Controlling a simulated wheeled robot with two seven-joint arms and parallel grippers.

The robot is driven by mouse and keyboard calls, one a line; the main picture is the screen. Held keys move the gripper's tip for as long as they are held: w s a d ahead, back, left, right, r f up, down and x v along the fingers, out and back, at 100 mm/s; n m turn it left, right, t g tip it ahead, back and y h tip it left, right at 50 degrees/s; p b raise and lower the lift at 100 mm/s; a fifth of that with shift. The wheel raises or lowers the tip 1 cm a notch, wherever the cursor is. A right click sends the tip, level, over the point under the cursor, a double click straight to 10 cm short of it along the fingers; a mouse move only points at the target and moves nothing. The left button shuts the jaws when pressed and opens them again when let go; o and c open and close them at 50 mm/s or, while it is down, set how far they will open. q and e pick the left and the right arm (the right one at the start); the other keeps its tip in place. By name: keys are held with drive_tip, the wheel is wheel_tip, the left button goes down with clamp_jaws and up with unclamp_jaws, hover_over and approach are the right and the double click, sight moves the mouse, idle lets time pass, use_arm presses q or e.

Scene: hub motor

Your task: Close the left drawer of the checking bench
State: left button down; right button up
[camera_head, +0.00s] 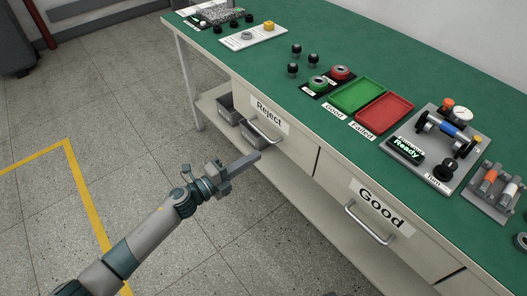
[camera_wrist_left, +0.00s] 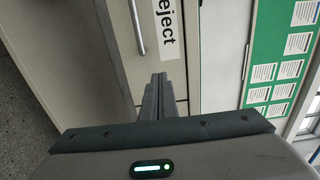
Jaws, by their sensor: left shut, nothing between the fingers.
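The left drawer (camera_head: 297,147) of the checking bench has a white "Reject" label (camera_head: 269,115) and a bar handle (camera_head: 264,132). Its front looks about level with the bench front in the head view; I cannot tell whether a small gap is left. My left gripper (camera_head: 254,157) is shut and empty, its fingertips just in front of this drawer, near the handle. In the left wrist view the shut fingers (camera_wrist_left: 158,80) point at the drawer front, beside the handle (camera_wrist_left: 137,25) and label (camera_wrist_left: 166,28). Contact cannot be told. My right gripper is not in view.
The "Good" drawer (camera_head: 340,195) with its handle (camera_head: 369,225) is to the right. Grey bins (camera_head: 227,108) stand on the lower shelf (camera_head: 290,190). The green bench top (camera_head: 350,50) carries trays, buttons and a test fixture (camera_head: 435,150). The floor in front is clear.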

use_arm(q)
drive_tip(key=shift+v, duration=1.2)
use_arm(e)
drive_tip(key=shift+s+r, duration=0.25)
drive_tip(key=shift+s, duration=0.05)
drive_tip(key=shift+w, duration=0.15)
